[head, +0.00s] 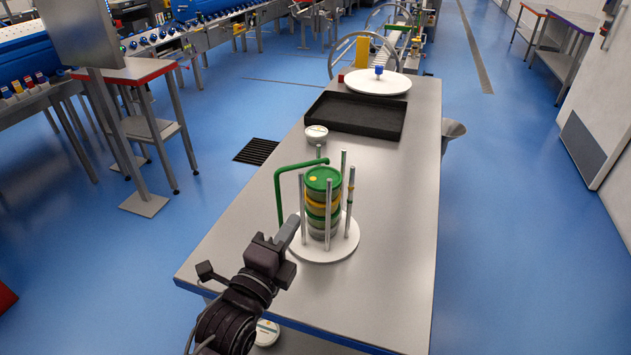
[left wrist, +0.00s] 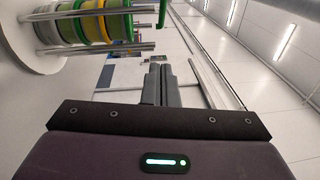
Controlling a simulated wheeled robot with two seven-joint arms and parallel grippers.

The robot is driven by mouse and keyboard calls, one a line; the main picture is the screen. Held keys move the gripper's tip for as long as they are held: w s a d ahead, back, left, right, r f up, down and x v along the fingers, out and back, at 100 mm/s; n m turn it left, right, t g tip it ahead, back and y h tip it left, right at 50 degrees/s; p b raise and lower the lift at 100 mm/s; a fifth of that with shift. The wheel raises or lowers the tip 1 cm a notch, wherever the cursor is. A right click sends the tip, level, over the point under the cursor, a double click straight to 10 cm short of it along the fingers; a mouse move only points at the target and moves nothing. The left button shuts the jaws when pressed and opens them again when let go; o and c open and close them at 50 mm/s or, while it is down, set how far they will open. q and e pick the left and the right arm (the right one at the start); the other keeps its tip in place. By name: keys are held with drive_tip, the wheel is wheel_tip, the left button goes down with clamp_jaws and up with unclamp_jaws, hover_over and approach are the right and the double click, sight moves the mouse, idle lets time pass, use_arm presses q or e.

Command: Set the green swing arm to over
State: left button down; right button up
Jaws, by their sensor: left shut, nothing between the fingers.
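The green swing arm (head: 279,190) is a bent rod. It rises at the left of the tub carrier's white round base (head: 323,254), and its upper part runs right to a tip near the top of the tub stack. I cannot tell whether the tip is over the stack or behind it. The stack of green, yellow and grey tubs (head: 322,184) stands between upright metal rods. My left gripper (head: 292,224) is shut and empty, close to the rod's lower part; contact is unclear. In the left wrist view its fingers (left wrist: 161,84) are together, and a green bar (left wrist: 162,14) shows beyond the stack top.
Behind the carrier on the grey table (head: 390,230) are a small white round tub (head: 316,134), a black tray (head: 355,115) and a white disc (head: 377,85) with a blue knob. The table right of the carrier is clear.

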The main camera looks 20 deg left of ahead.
sight(307, 166)
use_arm(q)
drive_tip(key=w+p, duration=0.1)
drive_tip(key=w, duration=0.3)
drive_tip(key=w+r+p, duration=0.1)
drive_tip(key=w+p, duration=0.1)
drive_tip(key=w, duration=0.2)
drive_tip(key=w+a+p, duration=0.1)
drive_tip(key=w+p, duration=0.1)
drive_tip(key=w, duration=0.2)
drive_tip(key=shift+r, duration=0.3)
drive_tip(key=shift+w+a, duration=0.25)
drive_tip(key=shift+w, duration=0.05)
drive_tip(key=shift+f, duration=0.1)
use_arm(e)
drive_tip(key=r, duration=0.5)
drive_tip(key=shift+s+a+r, duration=0.15)
drive_tip(key=shift+a+r, duration=0.05)
drive_tip(key=shift+a, duration=0.1)
use_arm(q)
drive_tip(key=shift+w, duration=0.1)
use_arm(e)
drive_tip(key=shift+a, duration=0.2)
use_arm(q)
drive_tip(key=shift+w+a, duration=0.3)
drive_tip(key=shift+w, duration=0.3)
use_arm(e)
drive_tip(key=shift+a, duration=0.35)
drive_tip(key=shift+d, duration=0.2)
drive_tip(key=shift+s+d, duration=0.1)
